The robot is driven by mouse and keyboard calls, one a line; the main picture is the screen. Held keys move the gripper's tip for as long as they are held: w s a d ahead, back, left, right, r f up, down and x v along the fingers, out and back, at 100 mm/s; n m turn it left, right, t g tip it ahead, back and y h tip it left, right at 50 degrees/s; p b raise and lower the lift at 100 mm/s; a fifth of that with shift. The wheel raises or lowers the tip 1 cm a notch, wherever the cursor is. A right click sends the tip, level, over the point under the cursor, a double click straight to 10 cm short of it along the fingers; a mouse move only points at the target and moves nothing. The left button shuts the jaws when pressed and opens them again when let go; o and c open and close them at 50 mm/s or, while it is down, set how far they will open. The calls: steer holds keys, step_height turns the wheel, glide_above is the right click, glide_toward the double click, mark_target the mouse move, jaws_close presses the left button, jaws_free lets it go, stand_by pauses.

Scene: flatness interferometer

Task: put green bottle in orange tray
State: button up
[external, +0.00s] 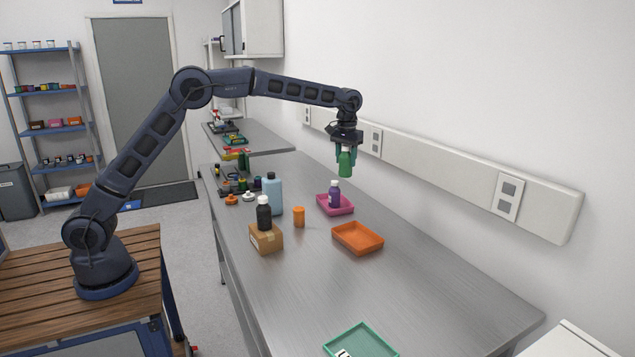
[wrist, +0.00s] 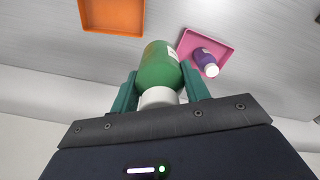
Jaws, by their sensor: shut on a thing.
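My gripper (external: 345,153) is shut on the green bottle (external: 345,166) and holds it in the air above the metal bench. In the wrist view the green bottle (wrist: 158,68) sits between the two teal fingers, its white cap toward the camera. The orange tray (external: 358,239) lies empty on the bench, in front of the bottle in the external view. In the wrist view the orange tray (wrist: 112,30) is at the upper left, apart from the bottle.
A pink tray (external: 322,207) with a purple bottle (external: 334,192) stands behind the orange tray. A cardboard box (external: 265,242) bearing a black bottle (external: 264,215), an orange cylinder (external: 299,217) and a blue bottle (external: 273,195) are to the left. A green tray (external: 385,348) lies at the front.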

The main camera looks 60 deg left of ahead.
steer(key=s+d+m, duration=0.2)
steer(key=d, duration=1.1)
glide_above(357, 241)
step_height(357, 241, down, 20)
steer(key=shift+a+r, duration=0.1)
steer(key=shift+a, duration=0.05)
steer(key=o, duration=1.1)
